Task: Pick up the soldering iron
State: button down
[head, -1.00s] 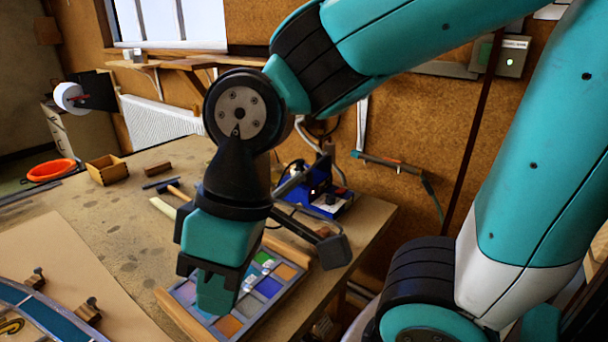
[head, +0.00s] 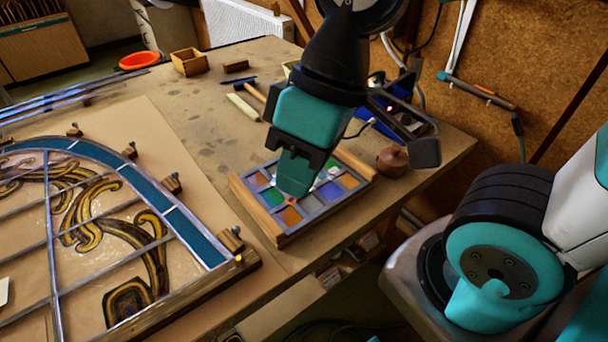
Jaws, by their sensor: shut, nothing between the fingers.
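A blue soldering station (head: 399,100) with a small red light stands near the table's far right edge, partly behind my arm. I cannot make out the soldering iron itself; my arm covers part of that spot. A dark cable (head: 363,127) shows beside the station. My gripper (head: 293,190) points down over the tray of coloured glass squares (head: 325,212), in front of and to the left of the station. It is shut and empty. I cannot tell whether its tips touch the tray.
A leaded panel (head: 190,222) with wooden blocks around it fills the left front. A hammer (head: 254,92), a small wooden box (head: 189,62) and an orange dish (head: 139,60) lie further back. A round brown object (head: 392,160) sits near the right edge. Bare table (head: 180,110) lies between.

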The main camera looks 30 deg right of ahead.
aim_at(417, 60)
jog(key=z, duration=0.55)
jog(key=i, duration=0.6)
jog(key=z, duration=0.5)
